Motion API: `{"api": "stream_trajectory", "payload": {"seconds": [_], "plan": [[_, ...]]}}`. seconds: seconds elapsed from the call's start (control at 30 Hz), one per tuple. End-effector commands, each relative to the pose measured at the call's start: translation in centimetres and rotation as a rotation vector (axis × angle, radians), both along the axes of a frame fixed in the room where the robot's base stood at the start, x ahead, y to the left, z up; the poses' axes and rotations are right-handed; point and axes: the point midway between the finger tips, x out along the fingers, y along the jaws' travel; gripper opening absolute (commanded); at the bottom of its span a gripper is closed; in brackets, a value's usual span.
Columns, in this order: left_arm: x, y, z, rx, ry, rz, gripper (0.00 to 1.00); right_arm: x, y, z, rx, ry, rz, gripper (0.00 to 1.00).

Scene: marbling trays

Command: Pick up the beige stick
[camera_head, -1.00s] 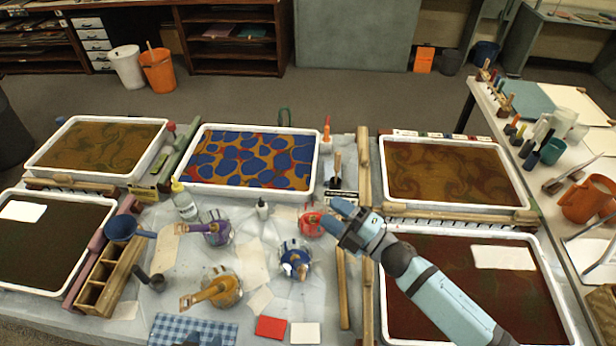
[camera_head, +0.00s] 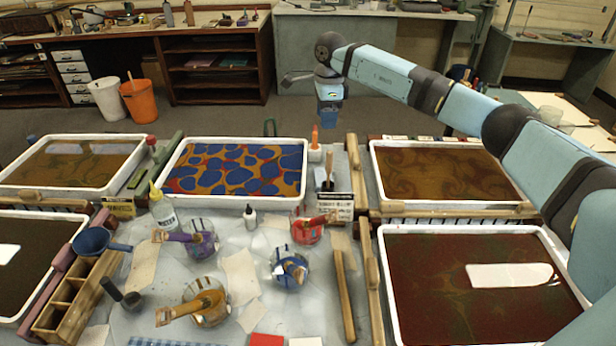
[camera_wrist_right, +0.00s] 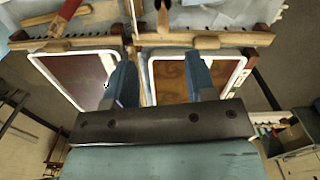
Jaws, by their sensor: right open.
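Several beige wooden sticks show in the head view, and I cannot tell which one the task means. One stick (camera_head: 344,296) lies lengthwise on the table, left of the dark red tray. A longer one (camera_head: 369,270) lies beside it along the tray's edge, and another stick (camera_head: 356,185) lies farther back. My right gripper (camera_head: 330,108) hangs high, fingers down, beyond the table's back edge in the head view, apart from the sticks. In the right wrist view its two blue fingers (camera_wrist_right: 159,66) are spread with nothing held between them. My left gripper is not in view.
The dark red tray (camera_head: 385,300) and brown swirled tray (camera_head: 376,180) lie right of the sticks, with a wooden rake (camera_head: 450,208) between them. Jars with red (camera_head: 306,232) and blue (camera_head: 289,268) contents stand to the left. A brush holder (camera_head: 335,206) stands near the back stick.

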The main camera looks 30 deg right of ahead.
Motion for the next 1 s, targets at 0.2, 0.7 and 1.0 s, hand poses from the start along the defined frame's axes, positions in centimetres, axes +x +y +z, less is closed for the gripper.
{"api": "stream_trajectory", "payload": {"seconds": [0.2,0.7,1.0], "plan": [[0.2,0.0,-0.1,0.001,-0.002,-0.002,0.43,0.0,-1.0,-1.9,-0.033,0.007,-0.005,0.51],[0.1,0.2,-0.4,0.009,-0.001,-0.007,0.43,-0.1,-1.0,-8.3,-0.028,0.003,-0.004,0.51],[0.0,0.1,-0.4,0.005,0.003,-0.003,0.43,-0.7,-1.6,-12.1,-0.028,0.004,-0.005,0.51]]}}
